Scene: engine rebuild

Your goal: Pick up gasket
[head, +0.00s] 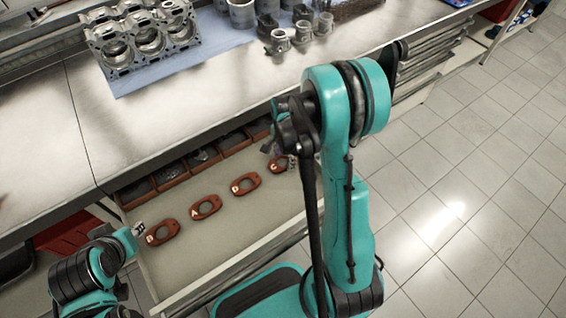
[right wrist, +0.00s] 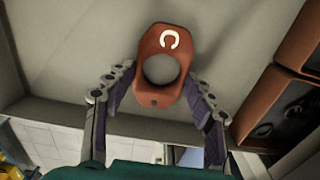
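Several red-brown oval gaskets with a round hole and a white letter lie in a row in the open drawer (head: 215,245). They are gasket B (head: 150,238), gasket A (head: 194,212), gasket D (head: 236,188) and gasket C (head: 271,165), partly hidden by my right arm. In the right wrist view, gasket C (right wrist: 142,78) lies between the spread fingertips of my right gripper (right wrist: 162,75). The gripper is open; I cannot tell if a finger touches the gasket. My left arm is at the lower left, its gripper (head: 137,229) small and unclear near gasket B.
Red-brown bins (head: 137,191) with dark parts line the drawer's back; some also show in the right wrist view (right wrist: 272,108). The workbench (head: 130,120) above holds an engine block (head: 145,42) and several metal parts on a blue mat (head: 215,50). Tiled floor is clear at right.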

